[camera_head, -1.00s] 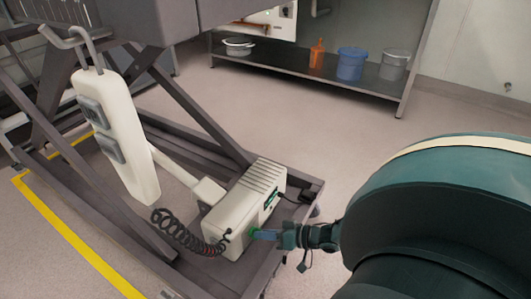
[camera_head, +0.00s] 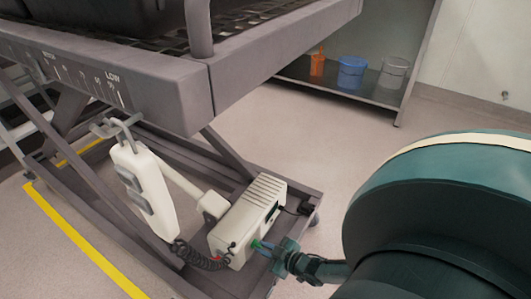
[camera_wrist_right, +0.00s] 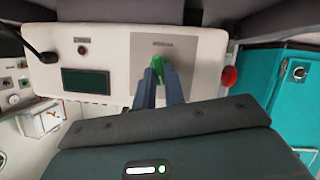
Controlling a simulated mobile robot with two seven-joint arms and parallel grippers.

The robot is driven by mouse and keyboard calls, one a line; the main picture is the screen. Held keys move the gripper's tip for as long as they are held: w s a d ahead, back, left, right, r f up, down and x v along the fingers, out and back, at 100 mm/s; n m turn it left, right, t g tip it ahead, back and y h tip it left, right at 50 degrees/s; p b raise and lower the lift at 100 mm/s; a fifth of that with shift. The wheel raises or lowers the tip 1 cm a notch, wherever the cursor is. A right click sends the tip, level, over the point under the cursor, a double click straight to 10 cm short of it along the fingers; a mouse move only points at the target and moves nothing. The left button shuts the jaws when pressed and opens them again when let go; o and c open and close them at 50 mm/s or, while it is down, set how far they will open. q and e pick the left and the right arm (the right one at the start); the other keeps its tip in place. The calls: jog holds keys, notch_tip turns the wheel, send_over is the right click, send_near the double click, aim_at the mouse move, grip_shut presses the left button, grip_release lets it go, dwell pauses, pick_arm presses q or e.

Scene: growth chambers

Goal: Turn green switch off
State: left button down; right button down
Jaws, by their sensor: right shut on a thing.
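The white control box (camera_head: 250,215) sits low on the lift cart's base frame. In the right wrist view its face (camera_wrist_right: 112,60) shows the green switch (camera_wrist_right: 164,72) on a grey panel (camera_wrist_right: 190,55). My right gripper (camera_head: 262,247) is at the box's right face. In the right wrist view its two blue fingers (camera_wrist_right: 160,76) are shut on the green switch, one on either side, hiding part of it. The switch's exact position is hard to tell. My left gripper is not in view.
A red knob (camera_wrist_right: 229,76) and a dark screen (camera_wrist_right: 85,81) flank the switch. The lift platform (camera_head: 280,65) overhangs above. A white hand control (camera_head: 143,190) hangs left on a coiled cord. Floor to the right is clear; a shelf (camera_head: 385,95) holds buckets.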

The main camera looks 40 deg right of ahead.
jog(key=n+h, duration=0.1)
jog(key=n, duration=0.1)
jog(key=n+t+h, duration=0.1)
jog(key=n, duration=0.1)
jog(key=shift+s+a+f, duration=0.1)
jog(key=shift+a+f, duration=0.1)
dwell(0.5)
jog(key=c, duration=1.5)
grip_release()
jog(key=shift+t, duration=0.3)
